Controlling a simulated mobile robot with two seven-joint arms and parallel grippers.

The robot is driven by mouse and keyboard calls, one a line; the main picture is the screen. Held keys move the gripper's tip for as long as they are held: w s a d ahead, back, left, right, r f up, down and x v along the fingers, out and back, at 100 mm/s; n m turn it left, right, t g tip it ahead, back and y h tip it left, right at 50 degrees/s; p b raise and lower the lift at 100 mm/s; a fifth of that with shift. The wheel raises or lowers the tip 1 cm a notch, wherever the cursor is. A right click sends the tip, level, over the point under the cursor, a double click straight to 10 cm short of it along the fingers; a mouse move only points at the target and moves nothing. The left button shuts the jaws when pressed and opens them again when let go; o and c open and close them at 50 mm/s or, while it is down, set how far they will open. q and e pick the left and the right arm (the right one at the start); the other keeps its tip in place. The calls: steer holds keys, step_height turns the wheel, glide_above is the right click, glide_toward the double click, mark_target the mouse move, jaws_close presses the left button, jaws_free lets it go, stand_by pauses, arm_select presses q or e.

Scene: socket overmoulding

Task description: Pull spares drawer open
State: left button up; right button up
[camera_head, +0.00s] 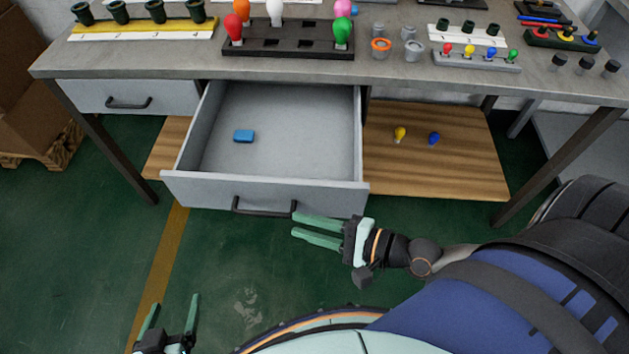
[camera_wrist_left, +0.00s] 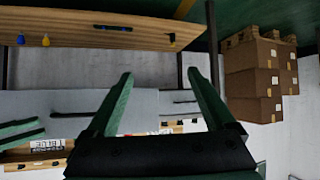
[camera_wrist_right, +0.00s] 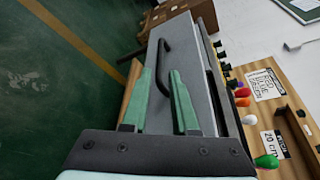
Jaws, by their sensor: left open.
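The wide grey drawer (camera_head: 265,193) under the bench is pulled out, and a small blue block (camera_head: 243,136) lies inside it. Its dark bar handle (camera_head: 264,210) is on the front and also shows in the right wrist view (camera_wrist_right: 165,62). My right gripper (camera_head: 293,225) is open and empty, with its fingertips close to the handle's right end. I cannot tell whether they touch it. My left gripper (camera_head: 175,300) is open and empty at the bottom left, well apart from the drawer. A second, narrower drawer (camera_head: 170,95) to the left is shut.
The workbench (camera_head: 400,62) carries sockets, coloured bulbs and racks. A wooden lower shelf (camera_head: 450,165) at right holds a yellow bulb (camera_head: 400,134) and a blue bulb (camera_head: 434,138). Cardboard boxes (camera_head: 30,110) stand at far left. The green floor before the drawers is clear.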

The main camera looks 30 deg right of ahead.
arm_select(q)
steer(key=shift+w+r, duration=0.65)
steer(key=shift+r, duration=0.1)
arm_select(e)
steer(key=shift+v, duration=0.85)
arm_select(q)
steer(key=shift+s+a+f, duration=0.1)
steer(key=shift+s+f, duration=0.05)
steer(key=shift+f, duration=0.05)
